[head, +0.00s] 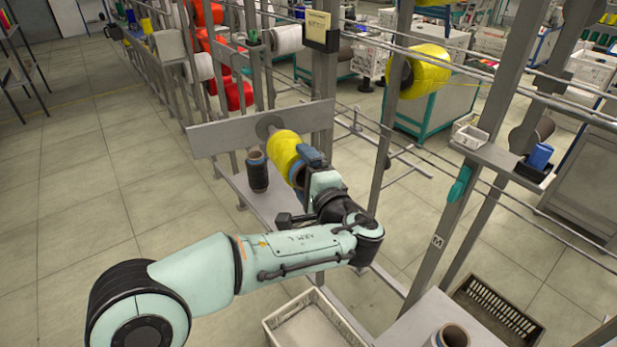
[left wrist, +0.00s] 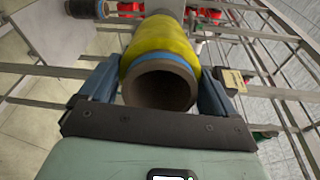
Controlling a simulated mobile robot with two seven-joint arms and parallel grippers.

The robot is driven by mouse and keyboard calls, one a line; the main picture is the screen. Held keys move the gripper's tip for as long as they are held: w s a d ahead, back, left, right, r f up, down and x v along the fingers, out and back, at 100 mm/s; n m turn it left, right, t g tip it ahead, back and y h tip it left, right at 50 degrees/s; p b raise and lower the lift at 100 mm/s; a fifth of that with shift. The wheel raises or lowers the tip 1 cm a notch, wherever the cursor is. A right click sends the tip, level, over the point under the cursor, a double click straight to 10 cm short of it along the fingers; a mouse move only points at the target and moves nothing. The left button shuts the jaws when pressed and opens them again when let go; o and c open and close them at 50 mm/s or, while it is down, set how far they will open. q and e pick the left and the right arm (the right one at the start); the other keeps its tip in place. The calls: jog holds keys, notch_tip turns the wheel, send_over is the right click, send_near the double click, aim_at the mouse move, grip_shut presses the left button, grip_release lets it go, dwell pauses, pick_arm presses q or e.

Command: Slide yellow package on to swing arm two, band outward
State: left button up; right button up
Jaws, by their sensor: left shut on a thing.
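The yellow package (head: 283,150) is held level between the blue fingers of my left gripper (head: 302,170). In the left wrist view the package (left wrist: 160,45) shows its open dark core, with a blue band around the near end, facing my gripper. The far end of the package points at a grey round disc (head: 268,125) on a flat grey bar (head: 215,133), apparently the swing arm's mount. A short pale piece shows between disc and package. How far the package sits over the spindle is hidden. My right gripper is out of view.
A dark bobbin (head: 257,171) stands upright on a grey shelf (head: 266,204) just left of the package. A second yellow package (head: 424,72) hangs on the frame at right. Frame posts and thin rails stand close right of my gripper. A pale crate (head: 318,326) is below.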

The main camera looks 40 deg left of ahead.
pick_arm(q)
jog(key=shift+x, duration=0.9)
jog(key=shift+x, duration=2.25)
jog(key=shift+f+b, duration=0.4)
jog(key=shift+b, duration=0.4)
jog(key=o, duration=1.4)
